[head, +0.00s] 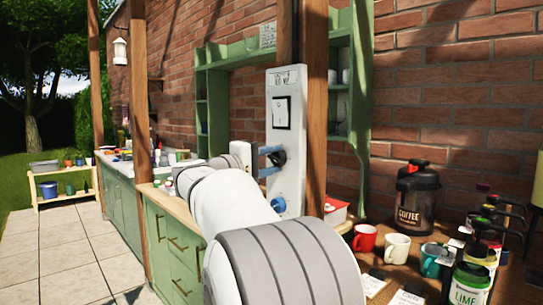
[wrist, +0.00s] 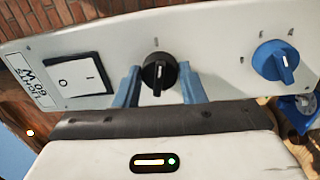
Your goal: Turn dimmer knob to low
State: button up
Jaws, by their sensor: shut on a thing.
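A pale switch panel (head: 293,185) is mounted on a wooden post. It carries a white rocker switch (wrist: 78,80), a black knob (wrist: 158,73) in the middle and a blue knob (wrist: 274,61) at the right end in the wrist view. My gripper (wrist: 160,86) has its blue fingers on either side of the black knob and is shut on it. A pale pointer line shows on the black knob, and a small mark sits above it. In the head view my gripper (head: 270,161) reaches the panel at the black knob (head: 279,157), below the rocker switch (head: 281,112).
A lettered label (wrist: 36,86) is at the panel's left end in the wrist view. In the head view, a coffee dispenser (head: 415,195), mugs (head: 396,247) and bottles crowd the right-hand table. A green cabinet (head: 172,245) stands left of my arm. Paving lies clear at left.

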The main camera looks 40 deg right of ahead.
jog(key=shift+n+p, duration=0.5)
jog(key=shift+n, duration=0.7)
jog(key=o, duration=1)
jog(key=a, duration=0.7)
jog(key=shift+s+a+f, duration=0.3)
jog(key=shift+a, duration=0.1)
